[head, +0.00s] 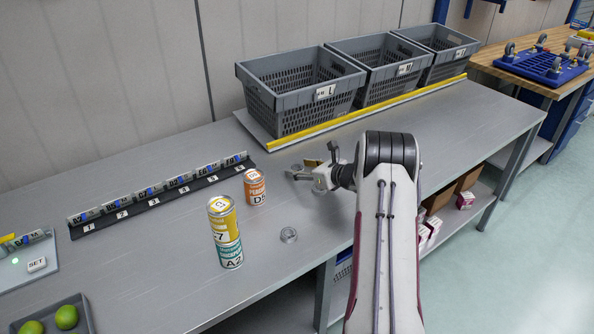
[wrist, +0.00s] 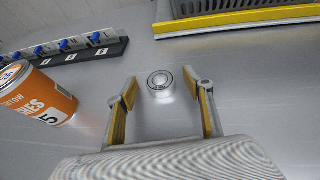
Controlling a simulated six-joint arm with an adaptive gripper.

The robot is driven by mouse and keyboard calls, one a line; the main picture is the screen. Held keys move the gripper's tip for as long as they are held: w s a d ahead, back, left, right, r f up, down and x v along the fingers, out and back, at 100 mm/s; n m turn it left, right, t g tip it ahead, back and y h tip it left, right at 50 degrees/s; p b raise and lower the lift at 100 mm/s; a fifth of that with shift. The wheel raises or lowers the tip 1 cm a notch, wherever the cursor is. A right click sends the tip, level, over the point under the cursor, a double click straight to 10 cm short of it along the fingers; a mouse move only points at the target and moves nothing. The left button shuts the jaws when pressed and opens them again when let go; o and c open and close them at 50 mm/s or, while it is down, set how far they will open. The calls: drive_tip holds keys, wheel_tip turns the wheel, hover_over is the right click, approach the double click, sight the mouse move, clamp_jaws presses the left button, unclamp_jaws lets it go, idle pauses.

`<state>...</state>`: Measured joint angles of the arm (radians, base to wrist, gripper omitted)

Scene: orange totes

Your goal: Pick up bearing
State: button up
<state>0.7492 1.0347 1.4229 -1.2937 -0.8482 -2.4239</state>
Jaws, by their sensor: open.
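A small shiny metal bearing (wrist: 160,81) lies flat on the grey bench in the wrist view. It shows between the tips of my gripper (wrist: 162,88), clear of both fingers. The fingers are spread, with yellow pads facing each other and nothing between them gripped. In the head view my gripper (head: 312,164) is low over the bench, right of the orange can, and the bearing by it is small and hard to make out. A second metal ring (head: 289,235) lies on the bench nearer the front edge.
An orange can (head: 255,187) stands left of my gripper, with stacked yellow and teal cans (head: 225,232) nearer the front. A black labelled rack (head: 160,196) lies behind. Grey crates (head: 300,92) stand behind a yellow rail (head: 370,112). The bench right of the gripper is clear.

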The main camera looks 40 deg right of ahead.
sight(300, 169)
drive_tip(key=shift+w+f, duration=0.15)
drive_tip(key=shift+w, duration=0.15)
drive_tip(key=c, duration=1.3)
drive_tip(key=shift+o, duration=0.2)
wheel_tip(300, 169, up, 10)
idle(0.5)
